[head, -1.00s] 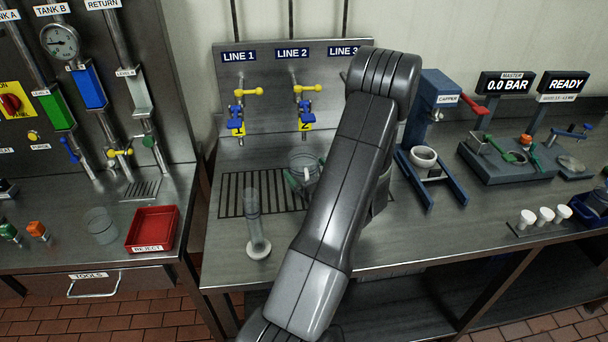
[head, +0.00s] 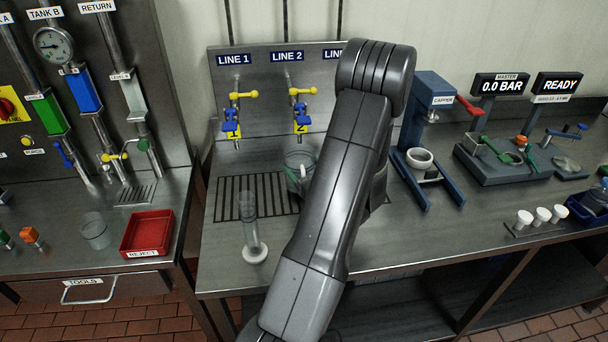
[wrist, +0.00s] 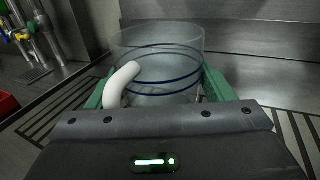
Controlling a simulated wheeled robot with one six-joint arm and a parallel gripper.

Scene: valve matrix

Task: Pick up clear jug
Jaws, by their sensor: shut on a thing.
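The clear jug (wrist: 160,65) fills the middle of the wrist view, see-through with dark blue bands and a white handle (wrist: 120,86) on its left. My gripper (wrist: 158,88) has its green fingers on either side of the jug, shut on it. In the head view the jug (head: 299,158) is at the drain grate below LINE 2, partly hidden behind my arm. My fingers are mostly hidden there. I cannot tell whether the jug's base touches the grate.
A clear measuring cylinder (head: 250,222) stands on the bench left of my arm. Blue-and-yellow valves (head: 301,112) are on the panel behind the jug. A blue capper (head: 424,125) stands to the right. A red reject tray (head: 148,234) and clear beaker (head: 95,231) are at left.

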